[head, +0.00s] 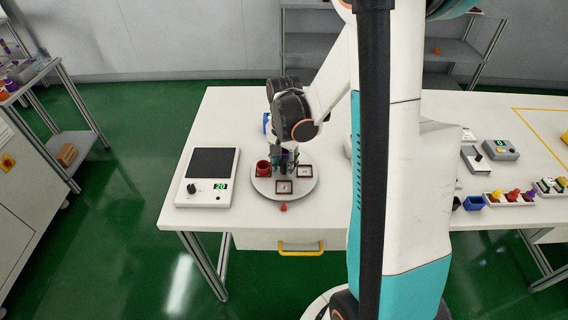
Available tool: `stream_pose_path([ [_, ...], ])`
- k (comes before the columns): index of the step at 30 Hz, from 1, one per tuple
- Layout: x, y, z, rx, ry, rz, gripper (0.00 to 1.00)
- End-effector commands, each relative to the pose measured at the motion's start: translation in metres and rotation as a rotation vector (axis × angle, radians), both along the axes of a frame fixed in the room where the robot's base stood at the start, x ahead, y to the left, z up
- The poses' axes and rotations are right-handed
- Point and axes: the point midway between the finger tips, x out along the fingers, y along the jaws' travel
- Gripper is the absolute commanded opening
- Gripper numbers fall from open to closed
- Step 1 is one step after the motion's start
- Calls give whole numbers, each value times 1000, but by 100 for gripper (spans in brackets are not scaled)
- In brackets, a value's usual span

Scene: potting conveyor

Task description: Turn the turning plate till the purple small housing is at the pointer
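The turning plate (296,196) is a round grey disc near the front edge of the white table. A red housing (263,169) stands on its left side. A bit of purple (287,153), likely the purple small housing, shows at the plate's back, mostly hidden by my gripper. The red pointer (283,207) sits at the plate's front edge. My gripper (283,166) points down over the back middle of the plate; its finger gap and any contact are too small to tell.
A white device with a dark pad and green display (208,176) stands left of the plate. My arm hides the table's middle right. Further right are a blue box (473,203), trays of coloured parts (510,197) and a grey device (500,150). A yellow-handled drawer (300,248) is below.

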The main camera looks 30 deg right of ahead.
Motion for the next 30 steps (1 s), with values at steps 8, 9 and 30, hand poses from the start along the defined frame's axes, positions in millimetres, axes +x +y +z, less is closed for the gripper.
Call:
stream_pose_path([
  [8,0,0,0,0,0,0,0],
  [9,0,0,0,0,0,0,0],
  [30,0,0,0,1,0,197,0],
])
